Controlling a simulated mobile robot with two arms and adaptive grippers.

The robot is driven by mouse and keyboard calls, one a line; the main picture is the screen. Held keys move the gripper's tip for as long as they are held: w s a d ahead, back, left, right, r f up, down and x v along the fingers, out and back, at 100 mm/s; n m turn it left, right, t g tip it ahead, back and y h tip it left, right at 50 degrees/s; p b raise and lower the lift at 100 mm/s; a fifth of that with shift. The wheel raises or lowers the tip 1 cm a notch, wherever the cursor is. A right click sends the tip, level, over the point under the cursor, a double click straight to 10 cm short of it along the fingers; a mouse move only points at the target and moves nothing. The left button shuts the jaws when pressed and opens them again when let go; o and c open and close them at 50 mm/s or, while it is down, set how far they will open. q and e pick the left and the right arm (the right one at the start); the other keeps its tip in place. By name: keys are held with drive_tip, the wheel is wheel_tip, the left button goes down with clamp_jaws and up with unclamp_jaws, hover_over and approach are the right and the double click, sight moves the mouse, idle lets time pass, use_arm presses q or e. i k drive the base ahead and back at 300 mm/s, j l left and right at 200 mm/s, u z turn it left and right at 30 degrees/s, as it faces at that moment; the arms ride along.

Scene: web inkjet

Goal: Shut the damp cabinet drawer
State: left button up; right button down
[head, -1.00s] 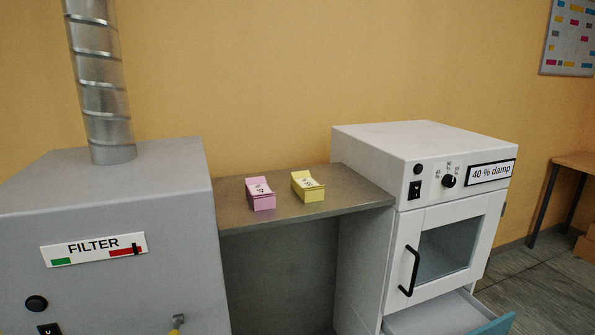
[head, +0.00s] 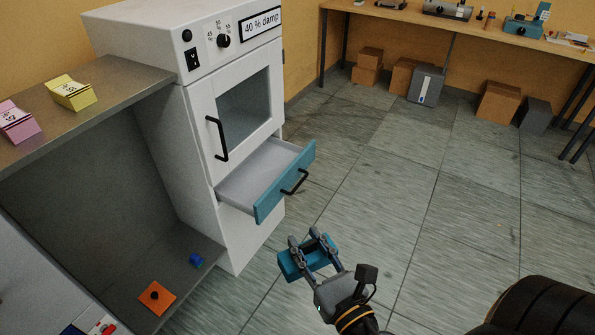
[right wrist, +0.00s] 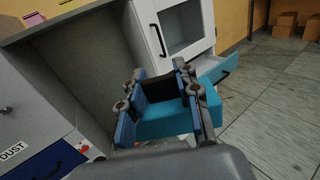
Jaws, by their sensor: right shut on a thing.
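The white damp cabinet (head: 215,95), labelled "40 % damp", stands left of centre in the head view. Its drawer (head: 285,185), with a teal front and a black handle (head: 295,182), is pulled out below the glass door and looks empty inside. The drawer also shows in the right wrist view (right wrist: 218,72), behind my gripper. My right gripper (head: 306,242) is shut on a teal block (head: 292,265), held in front of the drawer and below it in the picture, apart from it. The block fills the jaws in the right wrist view (right wrist: 168,118). My left gripper is not in view.
A grey shelf (head: 110,75) left of the cabinet carries a pink box (head: 18,122) and a yellow box (head: 70,92). An orange piece (head: 156,297) and a small blue piece (head: 196,260) lie on the lower shelf. The floor (head: 400,190) to the right is open.

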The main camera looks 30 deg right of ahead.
sight(258, 184)
drive_tip(key=l+z, duration=0.1)
drive_tip(key=z, duration=0.3)
drive_tip(key=i+l+z, duration=0.1)
drive_tip(key=z, duration=0.3)
drive_tip(key=i+z, duration=0.15)
drive_tip(key=z, duration=0.3)
drive_tip(key=i+z, duration=0.1)
drive_tip(key=z, duration=0.3)
drive_tip(key=i, duration=1.8)
drive_tip(key=i+l, duration=0.15)
drive_tip(key=i, duration=1.65)
drive_tip(key=i+u, duration=0.1)
drive_tip(key=u, duration=0.3)
drive_tip(key=i+u, duration=0.1)
drive_tip(key=u, duration=0.3)
drive_tip(key=i+l+u, duration=0.1)
drive_tip(key=u, duration=0.3)
drive_tip(key=i+l+u, duration=0.1)
drive_tip(key=u, duration=2.3)
